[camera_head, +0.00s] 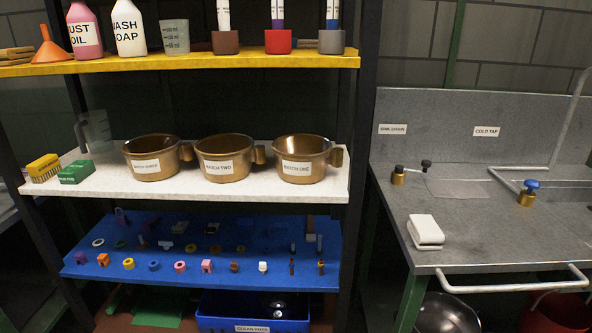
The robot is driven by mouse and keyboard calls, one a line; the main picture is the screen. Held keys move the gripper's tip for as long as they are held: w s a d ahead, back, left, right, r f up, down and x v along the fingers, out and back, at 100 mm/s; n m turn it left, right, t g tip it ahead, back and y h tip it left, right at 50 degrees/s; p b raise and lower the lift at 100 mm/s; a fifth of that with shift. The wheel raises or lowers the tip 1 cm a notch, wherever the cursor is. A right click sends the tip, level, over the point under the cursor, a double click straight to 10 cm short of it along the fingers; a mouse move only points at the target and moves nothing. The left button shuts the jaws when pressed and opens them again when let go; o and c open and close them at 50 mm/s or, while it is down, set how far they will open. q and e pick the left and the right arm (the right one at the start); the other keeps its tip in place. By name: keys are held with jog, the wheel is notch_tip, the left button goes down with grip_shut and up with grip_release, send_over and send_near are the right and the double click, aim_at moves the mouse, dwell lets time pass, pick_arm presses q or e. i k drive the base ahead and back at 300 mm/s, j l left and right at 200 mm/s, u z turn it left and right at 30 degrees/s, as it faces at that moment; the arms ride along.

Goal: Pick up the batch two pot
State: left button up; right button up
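The batch two pot (226,158) is a brass-coloured pot with a white label reading "BATCH TWO" and a short handle on its right side. It stands upright on the white middle shelf (110,188), between two similar pots. The batch three pot (155,158) is close on its left. The batch one pot (302,158) is close on its right. Neither of my grippers shows in the head view.
The yellow top shelf (190,62) holds bottles, a beaker and coloured stands. The blue lower shelf (110,272) holds many small parts. Yellow and green boxes (60,170) sit left. A metal sink counter (450,240) with a white block (425,230) is at right.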

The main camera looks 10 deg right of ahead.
aim_at(223, 158)
jog(key=i+j+z, duration=0.1)
jog(key=j, duration=0.25)
jog(key=i+j, duration=0.25)
jog(key=j, duration=0.15)
jog(key=i+j+z, duration=0.15)
jog(key=j, duration=0.2)
jog(key=i+j, duration=0.15)
jog(key=j, duration=0.25)
jog(key=i+j+z, duration=0.15)
jog(key=j, duration=0.25)
jog(key=i+j+z, duration=0.1)
jog(key=j, duration=0.35)
